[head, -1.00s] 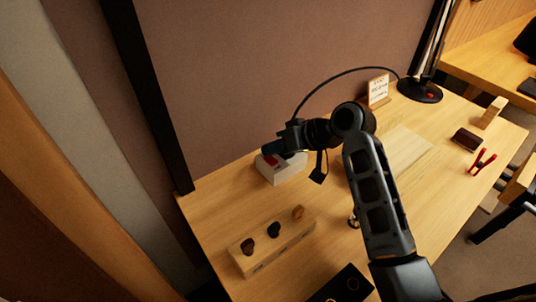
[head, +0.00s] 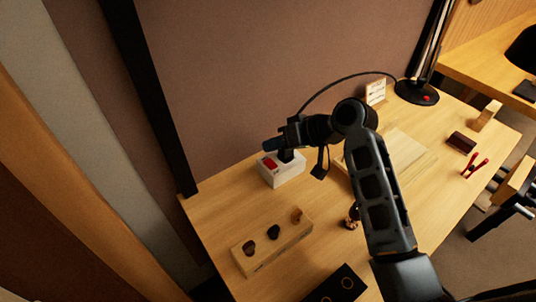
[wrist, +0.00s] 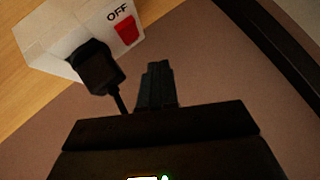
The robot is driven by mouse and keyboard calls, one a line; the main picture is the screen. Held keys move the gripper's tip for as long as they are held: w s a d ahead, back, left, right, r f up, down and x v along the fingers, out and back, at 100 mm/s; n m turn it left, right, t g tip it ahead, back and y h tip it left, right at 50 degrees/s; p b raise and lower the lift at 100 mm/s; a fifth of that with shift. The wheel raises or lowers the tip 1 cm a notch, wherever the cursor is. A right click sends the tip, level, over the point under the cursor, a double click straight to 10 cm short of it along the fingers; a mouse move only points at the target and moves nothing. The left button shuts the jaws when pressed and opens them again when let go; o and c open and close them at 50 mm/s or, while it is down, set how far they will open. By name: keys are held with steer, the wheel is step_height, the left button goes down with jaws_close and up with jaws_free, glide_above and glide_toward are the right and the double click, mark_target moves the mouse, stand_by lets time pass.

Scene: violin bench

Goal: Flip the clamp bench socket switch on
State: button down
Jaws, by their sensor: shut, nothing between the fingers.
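The bench socket (head: 285,176) is a white box on the wooden bench near the back wall. It also shows in the wrist view (wrist: 52,32), at the upper left. Its red rocker switch (wrist: 127,30) sits beside the printed word OFF; the switch shows in the head view too (head: 269,163). A black plug (wrist: 101,68) with a cord is in the socket's top. My gripper (head: 268,145) is shut and empty, just above and behind the box in the picture. In the wrist view its fingertips (wrist: 158,66) are apart from the switch.
A wooden block (head: 272,246) with several dark pieces lies in front. A sign (head: 376,91), a lamp base (head: 417,92), a dark block (head: 462,142) and a red clamp-like tool (head: 474,165) stand to the right. The wall rises close behind the socket.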

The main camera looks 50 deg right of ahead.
mark_target(274, 163)
steer(key=shift+s+r+p, duration=0.15)
steer(key=shift+r+p, duration=1)
steer(key=shift+r, duration=0.4)
steer(key=shift+s+f, duration=0.1)
steer(key=shift+f, duration=0.05)
